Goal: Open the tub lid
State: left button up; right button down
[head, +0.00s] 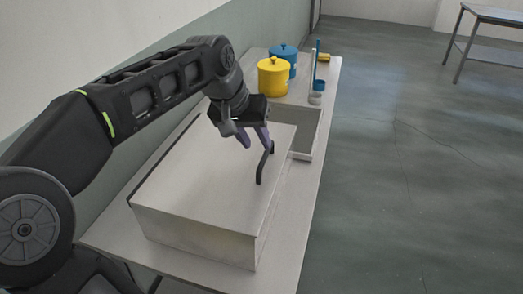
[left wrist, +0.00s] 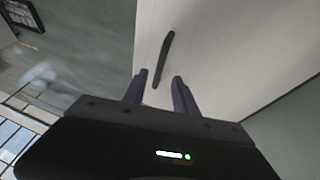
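The tub (head: 192,236) is a long pale box on the bench. Its flat pale lid (head: 195,170) lies over the near part of the box and also shows in the left wrist view (left wrist: 215,50). A dark bar handle (head: 264,165) stands along the lid's right edge. My left gripper (head: 255,143) is over the lid near the handle's far end, fingers spread and empty. In the left wrist view the handle (left wrist: 163,58) lies ahead of the gap between the fingertips (left wrist: 159,76); contact is not visible. My right gripper is out of view.
Beyond the lid is an open-topped pale section (head: 304,140). A yellow lidded pot (head: 273,77), a blue lidded pot (head: 285,58) and small blue items (head: 316,92) stand at the bench's far end. The wall is close on the left; open floor lies right.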

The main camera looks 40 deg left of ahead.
aim_at(264, 156)
pick_arm(q)
jog(key=x, duration=0.5)
jog(key=shift+w+a+f, duration=0.1)
jog(key=shift+w+f, duration=0.05)
jog(key=shift+f, duration=0.15)
jog(key=shift+c, duration=0.5)
grip_shut()
dwell(0.6)
